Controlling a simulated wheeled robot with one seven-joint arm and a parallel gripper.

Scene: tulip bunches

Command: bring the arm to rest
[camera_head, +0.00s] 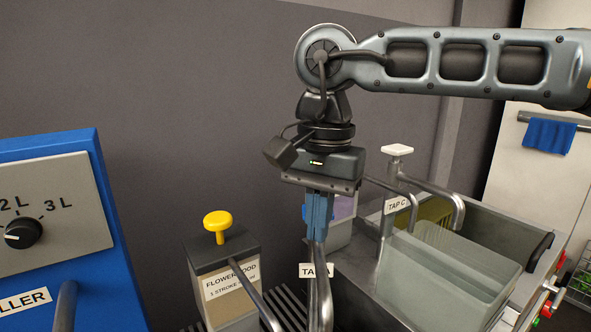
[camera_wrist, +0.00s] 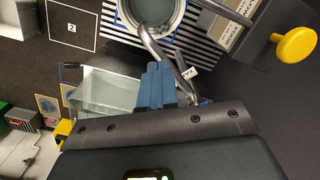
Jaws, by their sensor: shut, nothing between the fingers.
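My gripper (camera_head: 319,222) hangs pointing down from my raised arm in the head view, its blue fingers together and empty. In that view it overlaps a curved metal tap pipe (camera_head: 320,290) with a partly hidden "TAP" label. Whether the fingers touch the pipe, I cannot tell. In the wrist view the blue fingers (camera_wrist: 161,84) are side by side, with the metal pipe (camera_wrist: 160,52) just beyond them. A round pail (camera_wrist: 183,22) with greyish contents shows past the pipe in the wrist view.
A flower food dispenser (camera_head: 228,295) with a yellow knob stands left of my gripper. A blue filler panel (camera_head: 95,240) is at the far left. A sink unit with a pale green bin (camera_head: 440,270) and the tap labelled TAP C (camera_head: 397,205) is at right. The wall behind is bare.

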